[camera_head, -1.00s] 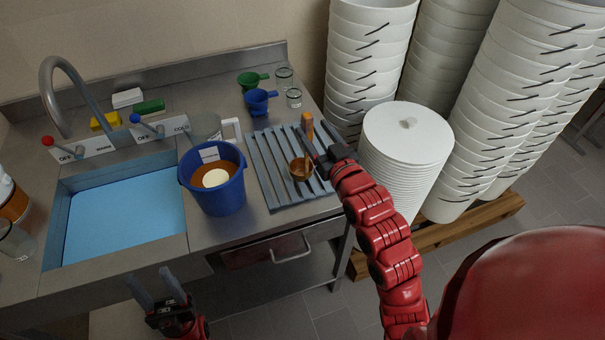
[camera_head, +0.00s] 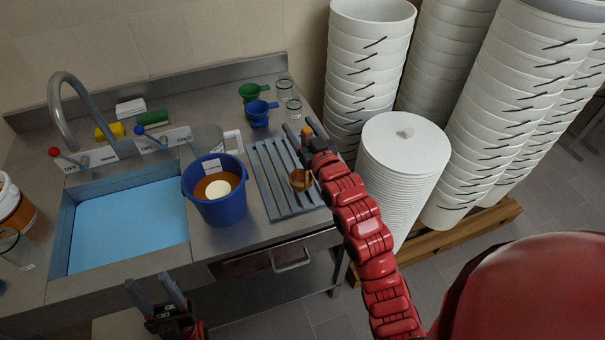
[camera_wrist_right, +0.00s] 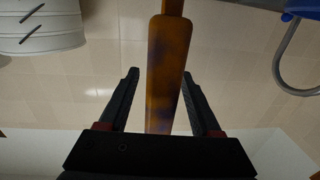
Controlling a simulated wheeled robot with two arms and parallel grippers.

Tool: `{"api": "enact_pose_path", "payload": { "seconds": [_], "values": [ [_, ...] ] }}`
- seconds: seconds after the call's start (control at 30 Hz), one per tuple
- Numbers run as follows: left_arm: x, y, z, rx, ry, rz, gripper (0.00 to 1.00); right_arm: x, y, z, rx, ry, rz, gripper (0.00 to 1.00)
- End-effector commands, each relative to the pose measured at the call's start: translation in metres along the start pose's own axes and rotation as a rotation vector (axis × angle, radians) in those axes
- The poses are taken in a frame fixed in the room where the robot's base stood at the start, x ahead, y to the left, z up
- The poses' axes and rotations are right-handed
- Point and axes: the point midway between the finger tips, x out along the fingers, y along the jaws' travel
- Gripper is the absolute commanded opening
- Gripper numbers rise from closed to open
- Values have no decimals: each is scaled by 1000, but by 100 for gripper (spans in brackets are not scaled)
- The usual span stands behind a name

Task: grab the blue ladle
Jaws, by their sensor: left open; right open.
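The blue ladle (camera_head: 260,113) rests on the counter's back right, beside a green ladle (camera_head: 251,92), its short handle pointing right. My right gripper (camera_head: 302,134) is open over the slatted rack, right of and nearer than the blue ladle, and apart from it. The orange-brown handle of a brown ladle (camera_head: 301,181) shows between or beyond its fingers; in the right wrist view this handle (camera_wrist_right: 168,75) runs up between the open fingers (camera_wrist_right: 160,95), with no grip visible. My left gripper (camera_head: 155,290) is open and empty in front of the sink counter, low.
A blue bucket (camera_head: 218,205) with brown contents stands between the sink (camera_head: 128,228) and the slatted rack (camera_head: 268,172). Two glasses (camera_head: 293,107) stand right of the blue ladle. Tall stacks of white buckets (camera_head: 372,60) and a stack of lids (camera_head: 405,145) stand right of the counter.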

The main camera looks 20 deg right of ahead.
Motion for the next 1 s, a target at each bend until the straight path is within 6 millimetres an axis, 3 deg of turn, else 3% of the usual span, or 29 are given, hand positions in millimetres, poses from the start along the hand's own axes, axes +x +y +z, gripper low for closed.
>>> {"api": "enact_pose_path", "payload": {
  "seconds": [0.07, 0.43, 1.0],
  "values": [
    [0, 0, 0, 0, 0, 0, 50, 0, 0, 0, 0, 0, 0, 65],
    [0, 0, 0, 0, 0, 0, 50, 0, 0, 0, 0, -1, 0, 0],
    [0, 0, 0, 0, 0, 0, 50, 0, 0, 0, 0, 0, 0, 0]
  ]
}}
